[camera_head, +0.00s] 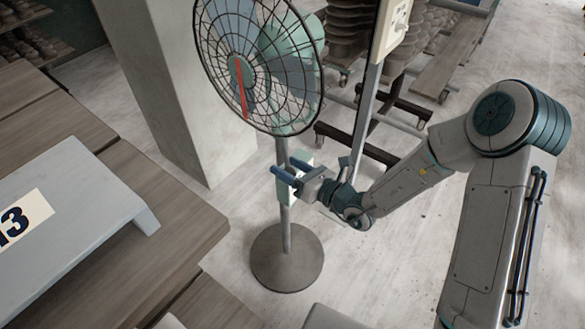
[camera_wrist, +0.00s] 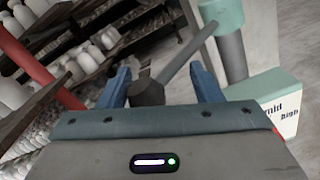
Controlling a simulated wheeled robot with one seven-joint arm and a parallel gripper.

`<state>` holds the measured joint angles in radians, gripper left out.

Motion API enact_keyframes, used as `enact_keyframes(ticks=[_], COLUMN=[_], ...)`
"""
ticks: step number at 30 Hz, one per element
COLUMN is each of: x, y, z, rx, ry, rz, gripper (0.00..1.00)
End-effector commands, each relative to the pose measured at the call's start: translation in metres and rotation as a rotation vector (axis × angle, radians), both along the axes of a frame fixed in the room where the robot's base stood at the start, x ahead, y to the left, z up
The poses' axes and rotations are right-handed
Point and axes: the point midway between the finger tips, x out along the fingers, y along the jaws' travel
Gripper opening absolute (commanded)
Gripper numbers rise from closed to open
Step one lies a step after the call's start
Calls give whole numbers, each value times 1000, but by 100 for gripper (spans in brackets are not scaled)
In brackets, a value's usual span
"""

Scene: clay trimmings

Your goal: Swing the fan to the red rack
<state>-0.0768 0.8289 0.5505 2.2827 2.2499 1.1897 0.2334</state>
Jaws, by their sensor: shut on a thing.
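The standing fan has a round wire cage (camera_head: 260,65), a teal hub with a red strip, a grey pole and a round grey base (camera_head: 287,265). Its cage faces the left front in the head view. My gripper (camera_head: 285,178) is at the pole below the cage. In the wrist view, a dark knob (camera_wrist: 147,94) on a grey rod, joined to a teal part of the fan, lies between my blue fingers (camera_wrist: 162,88). My gripper is shut on this knob; the contact is partly hidden. A red post (camera_wrist: 38,62) stands by shelves of pale pots at left in the wrist view.
A pale control box (camera_wrist: 268,105) with speed lettering is at right in the wrist view. A concrete pillar (camera_head: 190,90) stands behind the fan. Wooden tables (camera_head: 130,270) and a grey stand marked 13 (camera_head: 80,215) fill the left. Wheeled pot racks stand behind. Open floor lies right of the base.

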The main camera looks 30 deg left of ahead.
Motion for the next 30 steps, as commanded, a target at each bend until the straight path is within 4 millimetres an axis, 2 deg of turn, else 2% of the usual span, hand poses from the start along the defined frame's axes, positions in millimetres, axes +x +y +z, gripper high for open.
enact_keyframes(ticks=[1, 11, 16, 20, 24, 30], x=[-4, -5, -7, -9, -11, -18], y=[6, 5, -5, -29, -65, -107], z=[7, 5, 4, 2, 1, 1], rx=[15, 12, 10, 7, 6, 7], ry=[-10, -4, -2, 0, 0, -1], rz=[16, 19, 19, 10, -1, -5], gripper=[53, 53, 53, 53, 53, 53])
